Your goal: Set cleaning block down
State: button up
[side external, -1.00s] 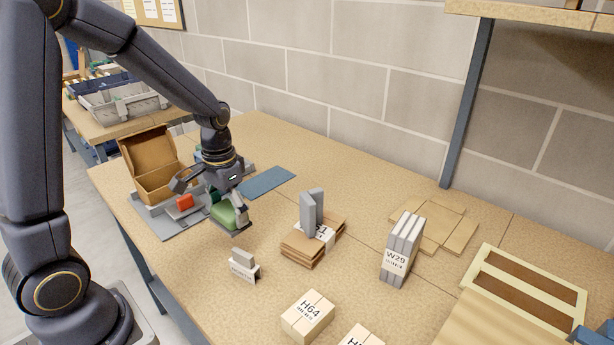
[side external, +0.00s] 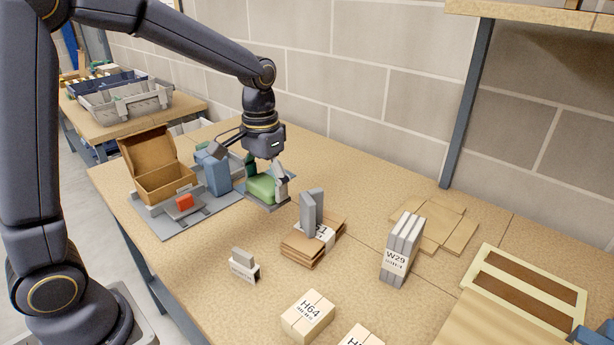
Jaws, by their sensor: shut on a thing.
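The cleaning block (side external: 262,189) is green with a dark grey base. It is held between the fingers of my gripper (side external: 266,180), which is shut on it from above. I cannot tell the exact gap between the block's base and the table.
The front table is partly clear.

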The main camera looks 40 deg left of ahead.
aim_at(267, 182)
notch_tip(267, 182, up, 9)
jog(key=shift+d, duration=0.15)
jog(key=s+d+m, duration=0.3)
jog(key=d+m, duration=0.3)
jog(key=d, duration=0.5)
jog(key=s+d+m, duration=0.2)
jog(key=d+m, duration=0.4)
jog(key=d, duration=0.4)
jog(key=s+d+m, duration=0.3)
jog(key=d+m, duration=0.3)
jog(key=d, duration=0.5)
jog(key=w+d+f, duration=0.3)
jog(key=f, duration=0.2)
jog(key=w+d+f, duration=0.3)
jog(key=w+f, duration=0.1)
jog(key=w+d+f, duration=0.2)
jog(key=w+f, duration=0.1)
jog(key=f, duration=0.2)
jog(key=shift+w+d+f, duration=0.3)
jog(key=shift+w+d, duration=0.1)
jog(key=shift+w+d+f, duration=0.1)
jog(key=shift+w+f, duration=0.05)
jog(key=shift+f, duration=0.1)
jog(key=shift+d+f, duration=0.1)
jog(key=shift+f, duration=1.5)
